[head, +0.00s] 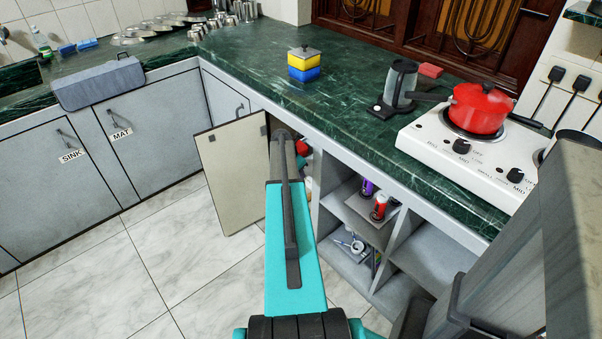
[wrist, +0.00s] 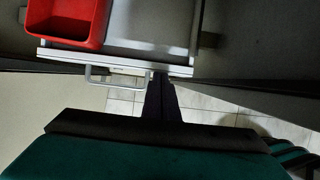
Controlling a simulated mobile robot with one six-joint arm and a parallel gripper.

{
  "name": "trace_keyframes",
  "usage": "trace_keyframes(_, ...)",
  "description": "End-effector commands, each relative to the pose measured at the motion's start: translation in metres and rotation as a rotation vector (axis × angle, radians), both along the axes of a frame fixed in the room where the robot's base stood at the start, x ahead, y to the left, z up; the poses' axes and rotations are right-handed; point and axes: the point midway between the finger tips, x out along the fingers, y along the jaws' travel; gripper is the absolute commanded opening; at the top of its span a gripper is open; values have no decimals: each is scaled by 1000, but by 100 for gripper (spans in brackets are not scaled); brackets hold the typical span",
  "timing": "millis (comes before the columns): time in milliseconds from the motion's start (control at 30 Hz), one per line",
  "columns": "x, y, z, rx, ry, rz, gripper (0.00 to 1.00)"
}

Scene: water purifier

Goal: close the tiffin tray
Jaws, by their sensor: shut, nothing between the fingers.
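The tray (wrist: 150,47), seen in the wrist view, is a grey pull-out tray with a pale front panel and a silver bar handle (wrist: 105,82). A red open container (wrist: 68,22) stands in it at the left. The tray's label is too small to read. My gripper (wrist: 161,80) is shut and empty, with its dark tip at the tray's front panel, just right of the handle. I cannot tell whether it touches. In the head view my gripper is hidden by my arm at the open cabinet, where the tray cannot be made out.
An open cabinet door (head: 232,172) stands left of my arm. Open shelves (head: 362,215) with cans and utensils are to the right. A yellow and blue stacked box (head: 303,66), a grey appliance (head: 400,84) and a stove (head: 470,150) are on the green counter. Tiled floor (head: 190,262) is clear at left.

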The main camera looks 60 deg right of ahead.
Motion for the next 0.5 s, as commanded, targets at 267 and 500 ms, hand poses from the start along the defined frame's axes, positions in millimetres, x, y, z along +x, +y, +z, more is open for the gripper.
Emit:
trace_keyframes(267,4,13,1,0,0,3,0)
trace_keyframes(500,10,42,3,0,0,2,0)
